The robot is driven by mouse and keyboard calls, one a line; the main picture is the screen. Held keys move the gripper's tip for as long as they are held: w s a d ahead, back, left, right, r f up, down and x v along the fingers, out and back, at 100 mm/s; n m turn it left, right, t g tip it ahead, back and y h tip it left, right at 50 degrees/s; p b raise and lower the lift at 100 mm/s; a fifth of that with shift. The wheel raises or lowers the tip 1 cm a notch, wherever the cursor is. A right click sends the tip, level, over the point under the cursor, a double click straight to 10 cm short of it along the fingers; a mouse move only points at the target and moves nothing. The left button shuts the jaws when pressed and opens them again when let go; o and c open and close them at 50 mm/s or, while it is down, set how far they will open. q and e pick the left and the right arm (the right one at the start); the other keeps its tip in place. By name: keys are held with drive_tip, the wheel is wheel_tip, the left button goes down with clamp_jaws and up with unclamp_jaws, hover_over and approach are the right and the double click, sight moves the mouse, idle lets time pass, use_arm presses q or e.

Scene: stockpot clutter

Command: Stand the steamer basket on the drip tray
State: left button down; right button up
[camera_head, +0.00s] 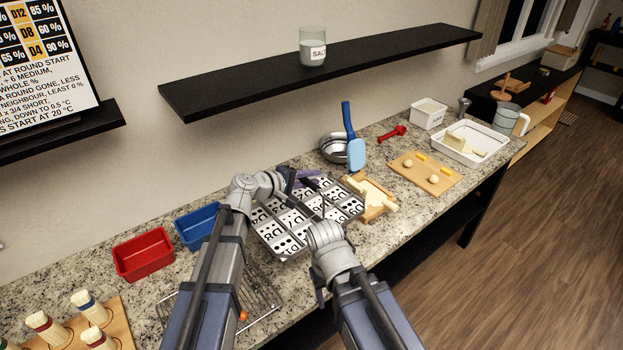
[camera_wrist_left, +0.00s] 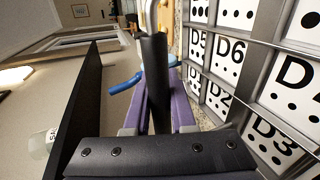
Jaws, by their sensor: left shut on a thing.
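My left gripper (camera_head: 304,184) is shut on a dark handle (camera_head: 311,199) at the back of a metal, divided tray of dotted number cards (camera_head: 290,228). In the left wrist view the purple fingers (camera_wrist_left: 158,108) close around this black handle (camera_wrist_left: 154,75), which has a bright metal end. What the handle belongs to is hidden, so I cannot tell whether it is the steamer basket. A wire rack (camera_head: 262,298), perhaps the drip tray, lies at the counter's front, partly behind my left arm. My right wrist is over the card tray's front; its fingers do not show clearly.
Blue (camera_head: 198,226) and red (camera_head: 145,254) bins stand left. Metal bowls (camera_head: 335,147), a blue spatula (camera_head: 356,152) and a wooden board (camera_head: 425,174) lie behind and right. A wooden stand with shakers (camera_head: 88,307) is front left. A black shelf (camera_head: 330,70) hangs above.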

use_arm(q)
wheel_tip(320, 180, up, 5)
drive_tip(key=p, duration=0.3)
drive_tip(key=shift+f, duration=0.2)
use_arm(e)
wheel_tip(320, 180, up, 4)
drive_tip(key=shift+r, duration=0.25)
